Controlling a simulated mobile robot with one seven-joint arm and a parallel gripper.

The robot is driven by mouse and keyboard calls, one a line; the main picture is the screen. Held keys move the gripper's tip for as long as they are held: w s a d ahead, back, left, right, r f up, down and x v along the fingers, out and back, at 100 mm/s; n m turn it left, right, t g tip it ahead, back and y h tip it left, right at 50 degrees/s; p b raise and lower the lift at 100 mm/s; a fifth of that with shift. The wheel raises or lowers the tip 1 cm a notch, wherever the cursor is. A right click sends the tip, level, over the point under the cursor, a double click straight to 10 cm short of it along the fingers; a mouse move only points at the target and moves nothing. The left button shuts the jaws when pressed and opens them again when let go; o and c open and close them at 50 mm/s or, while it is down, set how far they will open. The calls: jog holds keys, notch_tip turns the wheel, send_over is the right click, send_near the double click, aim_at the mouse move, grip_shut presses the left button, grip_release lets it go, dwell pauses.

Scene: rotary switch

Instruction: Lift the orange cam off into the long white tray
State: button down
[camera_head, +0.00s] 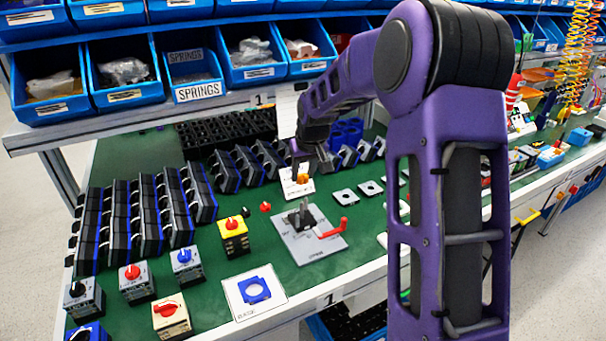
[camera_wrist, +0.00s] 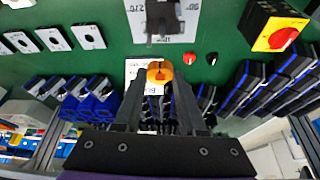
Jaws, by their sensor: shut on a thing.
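The orange cam (camera_wrist: 160,74) is between the two fingers of my gripper (camera_wrist: 158,92) in the wrist view, and the jaws are shut on it. In the head view the cam (camera_head: 303,179) shows small below my gripper (camera_head: 303,160), over a white labelled card or plate (camera_head: 291,190). I cannot tell whether the cam touches that surface. No long white tray can be made out with certainty; my arm hides part of the bench. A grey plate (camera_head: 301,248) with a dark upright fixture and a red handle (camera_head: 333,229) stands in front of the gripper.
Rows of black and blue parts (camera_head: 150,215) stand at the left and behind. Switch boxes, including a yellow one (camera_head: 234,242), stand at the front left. Small white plates (camera_head: 346,197) lie right of the gripper. Green bench shows between them.

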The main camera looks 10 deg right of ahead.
aim_at(303, 178)
jog(key=shift+r+p, duration=1.75)
jog(key=shift+r, duration=1)
jog(key=shift+f, duration=0.1)
